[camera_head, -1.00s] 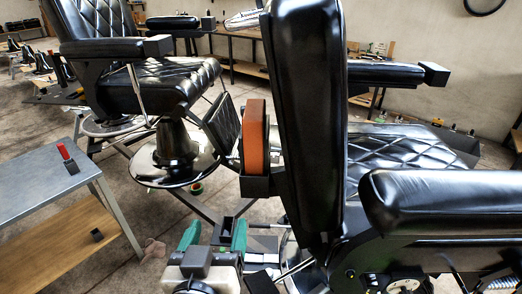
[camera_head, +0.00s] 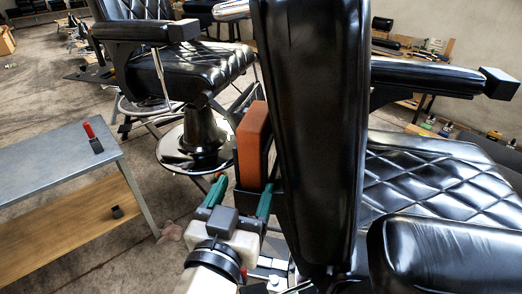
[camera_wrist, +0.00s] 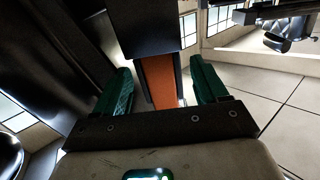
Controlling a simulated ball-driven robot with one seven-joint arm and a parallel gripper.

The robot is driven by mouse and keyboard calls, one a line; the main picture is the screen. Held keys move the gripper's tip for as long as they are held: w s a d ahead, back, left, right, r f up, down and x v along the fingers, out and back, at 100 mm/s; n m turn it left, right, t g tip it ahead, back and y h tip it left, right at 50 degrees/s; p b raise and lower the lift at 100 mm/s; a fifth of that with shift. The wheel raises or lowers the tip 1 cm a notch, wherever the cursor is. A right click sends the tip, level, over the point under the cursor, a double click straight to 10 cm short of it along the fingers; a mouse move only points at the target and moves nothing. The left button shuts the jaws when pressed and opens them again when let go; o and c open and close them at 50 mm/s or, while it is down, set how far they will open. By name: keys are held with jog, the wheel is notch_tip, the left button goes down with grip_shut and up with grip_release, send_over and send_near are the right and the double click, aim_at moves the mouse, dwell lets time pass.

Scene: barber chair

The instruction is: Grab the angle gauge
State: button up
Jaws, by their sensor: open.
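An orange-brown block (camera_head: 252,145) stands upright in a black holder (camera_head: 243,200) beside the near chair's backrest. I take it for the angle gauge, but cannot be certain. My gripper (camera_head: 243,187) is open, with green fingers either side of the holder at the block's lower end. In the wrist view, the orange block (camera_wrist: 159,84) shows between the spread fingers of the gripper (camera_wrist: 160,70), and a dark box-shaped part (camera_wrist: 150,28) covers part of it. I cannot tell whether a finger touches anything.
The near chair's tall black backrest (camera_head: 312,120) stands close right of the block. A second barber chair (camera_head: 185,75) is behind. A grey metal table (camera_head: 55,160) at left holds a small red-and-black item (camera_head: 92,138). Floor shows between table and chairs.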

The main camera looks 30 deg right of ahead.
aim_at(251, 178)
jog(key=shift+x, duration=0.85)
jog(key=p+x, duration=0.1)
jog(key=x, duration=0.3)
jog(key=shift+s+d+r+p, duration=0.1)
jog(key=shift+s+r+p, duration=0.1)
jog(key=shift+p, duration=0.2)
jog(key=shift+x, duration=0.75)
jog(key=shift+f, duration=0.1)
jog(key=c, duration=1.2)
